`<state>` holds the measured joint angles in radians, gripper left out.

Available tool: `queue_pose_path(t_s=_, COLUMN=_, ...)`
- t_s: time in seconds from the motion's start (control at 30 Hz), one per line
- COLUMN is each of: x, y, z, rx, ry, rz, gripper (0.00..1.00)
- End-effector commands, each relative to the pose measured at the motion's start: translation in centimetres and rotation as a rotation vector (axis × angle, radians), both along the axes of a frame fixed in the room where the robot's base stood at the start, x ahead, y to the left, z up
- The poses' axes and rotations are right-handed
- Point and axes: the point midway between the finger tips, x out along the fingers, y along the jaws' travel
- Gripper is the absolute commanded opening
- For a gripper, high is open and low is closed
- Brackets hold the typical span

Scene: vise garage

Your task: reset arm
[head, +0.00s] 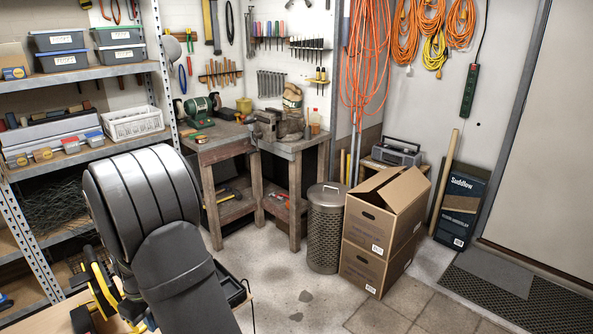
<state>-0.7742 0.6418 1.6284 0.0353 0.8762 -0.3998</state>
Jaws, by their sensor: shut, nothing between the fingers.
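My arm fills the lower left of the head view, with a rounded dark grey joint and a link running down out of the bottom edge. My gripper is not visible in this view. The arm hides part of the shelving and of the wooden surface at the bottom left. A vise (264,124) stands on the corner workbench (222,148) at the back, well away from the arm.
Yellow-and-black clamp-like tools (98,290) lie close beside my arm. Metal shelving (90,75) stands at the left. A mesh bin (324,232) and stacked cardboard boxes (363,269) stand right of centre. The concrete floor (290,285) between is clear.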

Motion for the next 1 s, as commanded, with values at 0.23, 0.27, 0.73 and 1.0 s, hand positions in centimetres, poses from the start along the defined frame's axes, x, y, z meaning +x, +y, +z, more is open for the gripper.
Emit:
queue_pose_path(t_s=0.23, x=1.1, y=-0.7, z=5.0, rx=0.016, ry=0.019, rz=-0.117, gripper=0.0)
queue_pose_path(t_s=0.27, x=1.2, y=-0.7, z=5.6, rx=0.018, ry=0.022, rz=-0.129, gripper=0.0)
queue_pose_path(t_s=0.73, x=1.9, y=-2.6, z=13.9, rx=0.044, ry=0.066, rz=-0.311, gripper=0.0)
queue_pose_path(t_s=1.0, x=1.8, y=-3.0, z=15.7, rx=0.046, ry=0.077, rz=-0.346, gripper=0.0)
